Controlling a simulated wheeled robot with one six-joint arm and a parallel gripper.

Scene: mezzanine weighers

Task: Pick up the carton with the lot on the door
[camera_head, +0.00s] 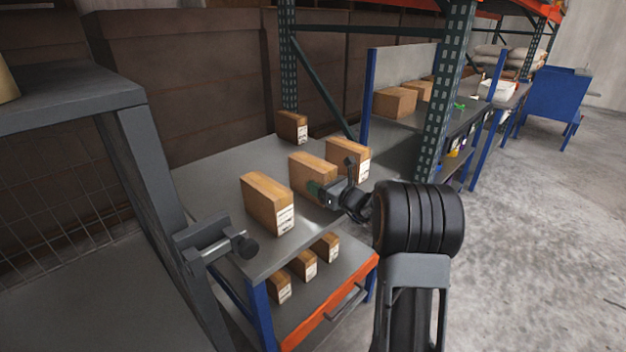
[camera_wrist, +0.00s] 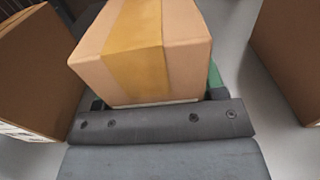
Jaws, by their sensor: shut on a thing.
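My gripper (camera_head: 328,190) is shut on the middle carton (camera_head: 308,172) of the front row on the grey table. The carton is brown with a tan tape band, and fills the jaws in the wrist view (camera_wrist: 145,45). One carton (camera_head: 266,200) with a white label stands to its left. Another labelled carton (camera_head: 348,158) stands to its right. A smaller carton (camera_head: 291,126) stands at the back of the table. The label of the held carton is hidden behind my gripper, and the lot print on the others is too small to read. No door is clearly seen.
Several small cartons (camera_head: 304,265) stand on the lower shelf above an orange edge (camera_head: 330,303). A grey post with a clamp (camera_head: 213,243) rises at the left. A green rack upright (camera_head: 445,100) stands behind my arm. Open concrete floor (camera_head: 540,220) lies to the right.

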